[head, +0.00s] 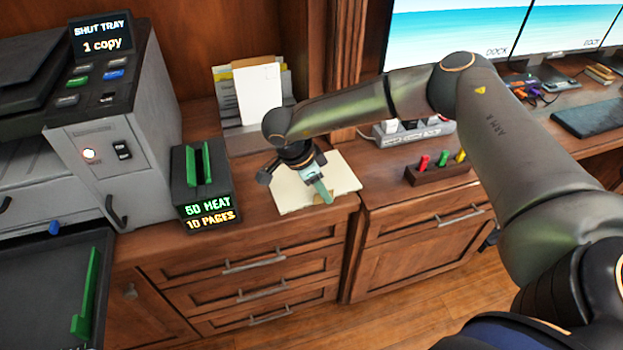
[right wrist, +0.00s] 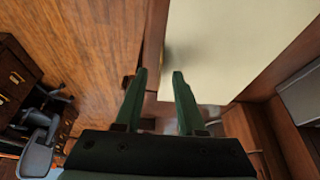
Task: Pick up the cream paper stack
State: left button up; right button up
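The cream paper stack (head: 345,172) lies flat on the wooden counter, close to its front edge. It fills the upper middle of the right wrist view (right wrist: 235,45) as a broad pale sheet. My right gripper (head: 323,192) is at the stack's front edge in the head view and covers part of it. In the right wrist view its two green fingers (right wrist: 159,73) stand apart, with the stack's edge near the fingertips. I cannot tell whether the fingers touch the stack. My left gripper is out of view.
A paper holder (head: 242,135) stands behind. A wooden block with coloured pegs (head: 440,173) and a power strip (head: 425,135) are at right.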

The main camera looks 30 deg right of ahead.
grip_shut()
dwell(1.4)
